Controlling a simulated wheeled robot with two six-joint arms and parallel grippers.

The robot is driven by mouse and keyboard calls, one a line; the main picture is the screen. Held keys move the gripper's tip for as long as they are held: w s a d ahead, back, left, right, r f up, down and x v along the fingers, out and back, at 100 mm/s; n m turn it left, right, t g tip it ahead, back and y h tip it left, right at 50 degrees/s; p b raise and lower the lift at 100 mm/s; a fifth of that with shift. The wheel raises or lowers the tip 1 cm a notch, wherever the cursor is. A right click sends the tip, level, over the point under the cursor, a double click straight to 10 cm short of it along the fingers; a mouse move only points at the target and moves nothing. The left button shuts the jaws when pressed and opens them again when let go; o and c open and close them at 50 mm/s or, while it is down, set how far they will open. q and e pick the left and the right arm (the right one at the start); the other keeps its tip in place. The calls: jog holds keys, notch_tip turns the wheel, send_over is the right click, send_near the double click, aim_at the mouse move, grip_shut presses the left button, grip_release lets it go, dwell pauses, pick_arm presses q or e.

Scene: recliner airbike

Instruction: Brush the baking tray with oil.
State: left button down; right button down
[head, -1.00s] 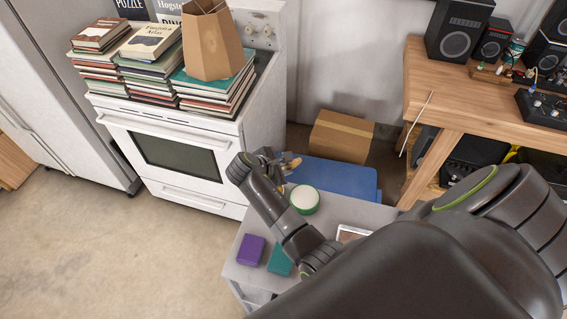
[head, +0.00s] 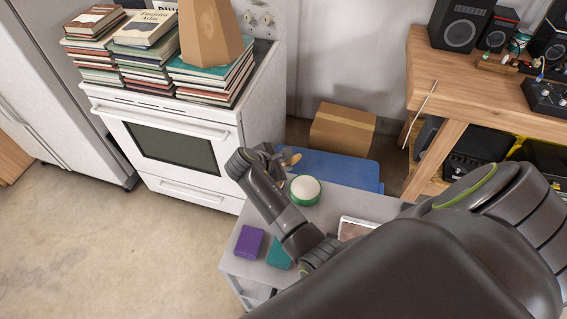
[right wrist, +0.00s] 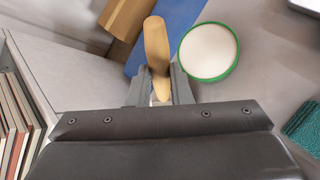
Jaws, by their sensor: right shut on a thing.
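My right gripper (head: 278,160) is over the far left end of the grey table (head: 342,198). In the right wrist view its fingers (right wrist: 158,88) are closed around a wooden handle (right wrist: 156,45), probably the brush's. The handle's rounded end points away from the wrist camera; bristles do not show. A round green-rimmed dish (head: 305,190) with a whitish inside stands just right of the gripper, also in the right wrist view (right wrist: 208,52). A silver-edged tray (head: 347,219), probably the baking tray, lies farther right, mostly hidden by my arm. My left gripper is out of view.
A purple block (head: 248,241) and a teal block (head: 279,255) lie on the table's near left. A white stove (head: 180,145) with stacked books stands at the left. A blue flat thing (head: 345,173) and a cardboard box (head: 342,130) are beyond the table. A wooden desk (head: 447,87) stands right.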

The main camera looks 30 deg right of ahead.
jog(key=shift+f, duration=0.5)
dwell(0.5)
jog(key=shift+s, duration=0.1)
dwell(2.1)
notch_tip(320, 180, up, 3)
jog(key=p, duration=0.4)
jog(key=shift+r+p, duration=0.45)
jog(key=shift+r, duration=1.55)
jog(key=shift+a, duration=0.1)
